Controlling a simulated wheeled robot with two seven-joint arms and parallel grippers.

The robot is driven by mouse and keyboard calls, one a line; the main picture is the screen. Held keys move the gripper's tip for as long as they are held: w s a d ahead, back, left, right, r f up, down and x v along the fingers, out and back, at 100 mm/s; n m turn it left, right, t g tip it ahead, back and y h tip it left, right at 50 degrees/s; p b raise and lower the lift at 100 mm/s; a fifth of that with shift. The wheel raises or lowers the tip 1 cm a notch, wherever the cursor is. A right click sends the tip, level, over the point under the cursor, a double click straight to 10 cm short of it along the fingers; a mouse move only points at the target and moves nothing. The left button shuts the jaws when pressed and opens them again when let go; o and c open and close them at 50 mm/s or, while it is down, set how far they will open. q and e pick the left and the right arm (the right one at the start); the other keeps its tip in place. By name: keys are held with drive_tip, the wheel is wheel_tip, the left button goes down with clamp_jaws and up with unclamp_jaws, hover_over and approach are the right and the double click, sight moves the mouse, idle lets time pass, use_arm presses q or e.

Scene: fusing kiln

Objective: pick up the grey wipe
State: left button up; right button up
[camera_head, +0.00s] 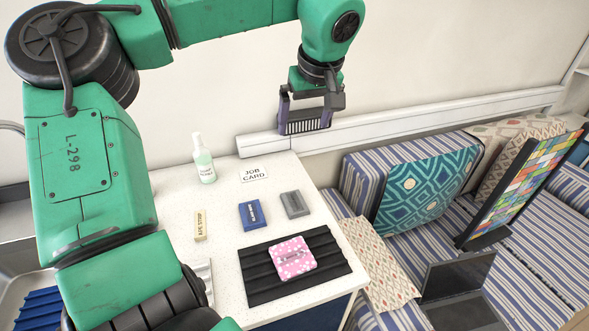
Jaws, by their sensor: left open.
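A small grey block-like item (295,204), which looks like the grey wipe, lies flat on the white speckled table (223,270), right of a blue packet. My left gripper (306,123) is at the table's far edge, in front of the white wall rail. It is open and empty, with its fingers apart and pointing down. It is well above and behind the grey item and not touching it. My right gripper is not in view.
Close to the grey item are the blue packet (252,215) and a black ridged mat (262,289) bearing a pink dotted packet (292,258). A bottle (204,163), a job card (254,174) and a tan strip (201,225) stand or lie left. A striped sofa (505,230) borders the right.

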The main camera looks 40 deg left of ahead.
use_arm(q)
drive_tip(key=b, duration=1.4)
hover_over(295, 202)
drive_tip(key=s+d, duration=0.3)
drive_tip(key=d, duration=0.3)
wheel_tip(295, 202, down, 16)
drive_tip(key=x, duration=0.5)
drive_tip(key=p+x, duration=0.1)
drive_tip(key=x, duration=0.3)
drive_tip(key=p+x, duration=0.1)
drive_tip(key=x, duration=0.4)
drive_tip(key=shift+a+f, duration=0.15)
drive_tip(key=shift+a, duration=0.25)
drive_tip(key=c, duration=1.2)
drive_tip(key=shift+o, duration=0.2)
drive_tip(key=shift+r, duration=0.6)
wheel_tip(295, 202, up, 19)
drive_tip(key=shift+p, duration=0.3)
